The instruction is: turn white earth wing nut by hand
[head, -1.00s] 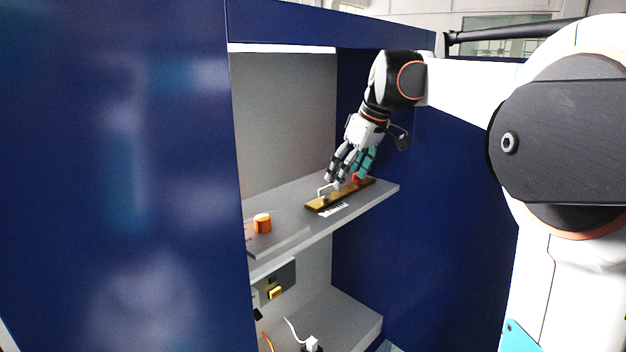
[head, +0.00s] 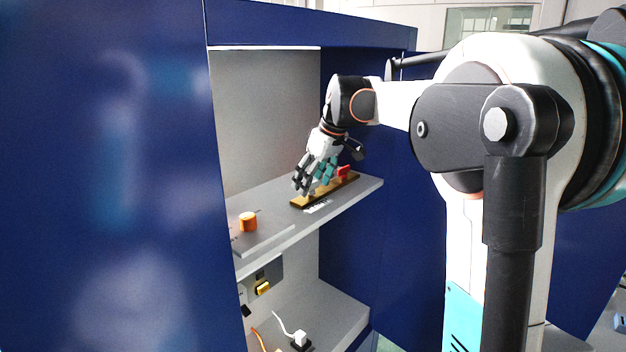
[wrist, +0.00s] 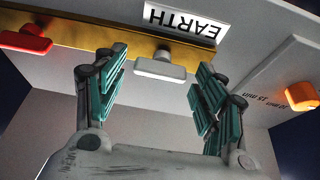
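The white wing nut (wrist: 160,67) shows in the wrist view on a brass bar (wrist: 100,36), below the EARTH label (wrist: 187,18). My gripper (wrist: 162,60) is open, with one finger on each side of the nut and visible gaps between. Neither finger appears to touch it. In the head view, my gripper (head: 307,187) points down over the near left part of the brass bar (head: 325,190). The fingers hide the white nut there.
A red wing nut (wrist: 26,40) sits on the same bar, also seen in the head view (head: 343,172). An orange knob (head: 248,221) stands on a grey panel at the shelf's left. Blue cabinet walls (head: 350,240) enclose the shelf. A socket and white plug (head: 300,338) are below.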

